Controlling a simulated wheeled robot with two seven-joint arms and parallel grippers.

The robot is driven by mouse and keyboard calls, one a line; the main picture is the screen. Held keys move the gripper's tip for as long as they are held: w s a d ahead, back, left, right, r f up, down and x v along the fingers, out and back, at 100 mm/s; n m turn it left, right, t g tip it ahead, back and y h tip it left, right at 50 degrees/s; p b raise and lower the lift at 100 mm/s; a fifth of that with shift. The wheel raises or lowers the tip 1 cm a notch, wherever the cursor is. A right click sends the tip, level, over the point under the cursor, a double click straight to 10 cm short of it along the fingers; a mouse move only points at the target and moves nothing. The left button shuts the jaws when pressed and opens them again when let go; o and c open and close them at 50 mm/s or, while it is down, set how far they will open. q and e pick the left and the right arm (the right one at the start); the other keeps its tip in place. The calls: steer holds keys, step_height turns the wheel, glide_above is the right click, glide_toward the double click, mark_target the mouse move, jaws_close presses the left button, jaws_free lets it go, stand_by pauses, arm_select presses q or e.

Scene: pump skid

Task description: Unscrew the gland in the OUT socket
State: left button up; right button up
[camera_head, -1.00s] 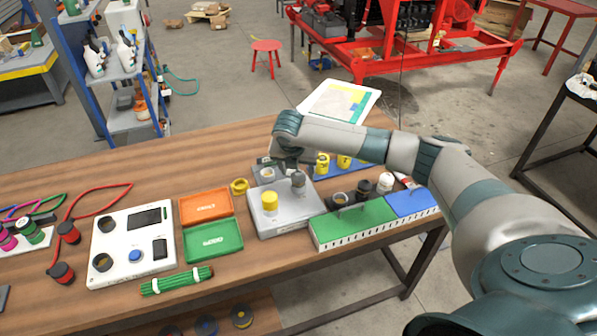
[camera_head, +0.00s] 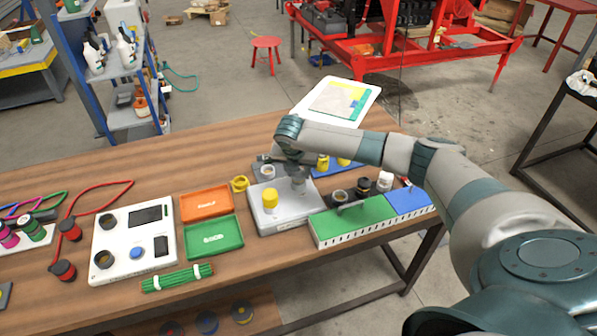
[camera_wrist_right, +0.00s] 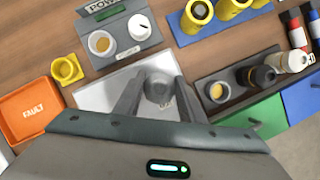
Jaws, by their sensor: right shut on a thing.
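The pump box (camera_head: 283,222) is a light grey block in the middle of the bench. A yellow gland (camera_head: 270,197) stands upright at its left. A grey gland (camera_head: 298,184) stands at its right, partly covered by my right gripper (camera_head: 294,172). In the right wrist view the fingers of my right gripper (camera_wrist_right: 157,100) are on either side of the grey gland (camera_wrist_right: 158,88), shut on it, over the pale box top (camera_wrist_right: 95,97). The gland's lower end and its socket are hidden. No OUT marking is readable. My left gripper is not in view.
A small grey power block (camera_wrist_right: 125,45) and a yellow ring (camera_wrist_right: 67,69) are close behind and left. A dark rack (camera_wrist_right: 240,80) with several fittings is close on the right. Orange (camera_head: 205,204) and green (camera_head: 213,239) trays lie left. Bare bench lies behind them.

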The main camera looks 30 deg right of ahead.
steer(key=shift+r+n+p, duration=0.15)
steer(key=shift+n+p, duration=0.3)
steer(key=shift+n, duration=0.05)
steer(key=shift+n+t+y+p, duration=0.4)
steer(key=shift+n+y+p, duration=0.15)
steer(key=shift+n, duration=1.25)
steer(key=shift+y, duration=0.25)
steer(key=shift+d+n+y+p, duration=0.1)
steer(key=shift+n+y+p, duration=0.35)
steer(key=shift+n, duration=0.65)
steer(key=shift+n+y, duration=0.35)
steer(key=shift+n, duration=0.85)
